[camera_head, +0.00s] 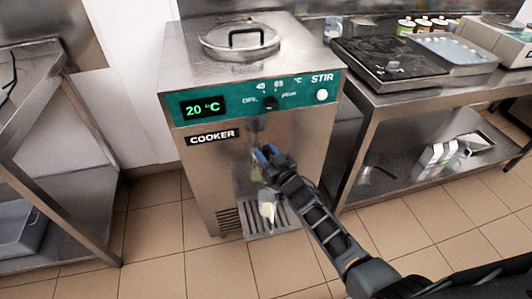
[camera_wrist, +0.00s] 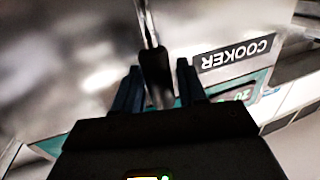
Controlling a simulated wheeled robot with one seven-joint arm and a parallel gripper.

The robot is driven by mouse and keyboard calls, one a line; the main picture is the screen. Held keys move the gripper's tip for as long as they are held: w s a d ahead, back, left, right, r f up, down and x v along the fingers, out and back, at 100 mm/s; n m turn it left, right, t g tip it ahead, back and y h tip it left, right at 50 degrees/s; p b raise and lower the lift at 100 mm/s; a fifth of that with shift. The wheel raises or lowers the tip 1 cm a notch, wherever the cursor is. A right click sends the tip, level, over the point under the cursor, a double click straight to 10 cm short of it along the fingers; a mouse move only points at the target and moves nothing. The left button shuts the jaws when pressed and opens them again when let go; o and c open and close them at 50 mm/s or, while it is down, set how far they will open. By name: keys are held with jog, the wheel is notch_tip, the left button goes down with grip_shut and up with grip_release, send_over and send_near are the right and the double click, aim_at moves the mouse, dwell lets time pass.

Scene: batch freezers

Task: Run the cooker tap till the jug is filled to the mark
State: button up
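The cooker (camera_head: 225,165) is a steel cabinet with a green panel reading 20 °C. My gripper (camera_head: 265,153) is in front of it, below the panel. In the wrist view, the tap's black handle (camera_wrist: 157,75) lies between the two fingers of my gripper (camera_wrist: 160,75), which look apart. I cannot tell whether they touch it. The tap is mostly hidden by my gripper in the head view. A pale jug (camera_head: 267,210) stands below, at the drip grate (camera_head: 285,220), partly beside my arm. Its mark and fill level are too small to read.
The panel has a black knob (camera_head: 270,103) and a white STIR button (camera_head: 321,95). A lidded opening (camera_head: 215,43) is on top. A steel table (camera_head: 362,97) with trays stands at right, a steel rack (camera_head: 75,218) at left. The tiled floor (camera_head: 160,235) between is clear.

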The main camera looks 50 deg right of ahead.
grip_shut()
dwell(0.3)
jog(key=b, duration=0.3)
jog(key=shift+s+a+f+t, duration=0.25)
jog(key=shift+s+f+t, duration=0.05)
jog(key=shift+f+t, duration=0.1)
jog(key=s+t+b, duration=0.1)
jog(key=b, duration=0.3)
jog(key=shift+a+n+h+b, duration=0.3)
jog(key=shift+a+h+b, duration=0.05)
jog(key=shift+h+b, duration=0.05)
jog(key=shift+s+a+r+t+b, duration=0.15)
jog(key=shift+s+r+t+b, duration=0.1)
jog(key=shift+t+b, duration=0.45)
jog(key=shift+o, duration=1.2)
grip_release()
jog(key=shift+s, duration=0.1)
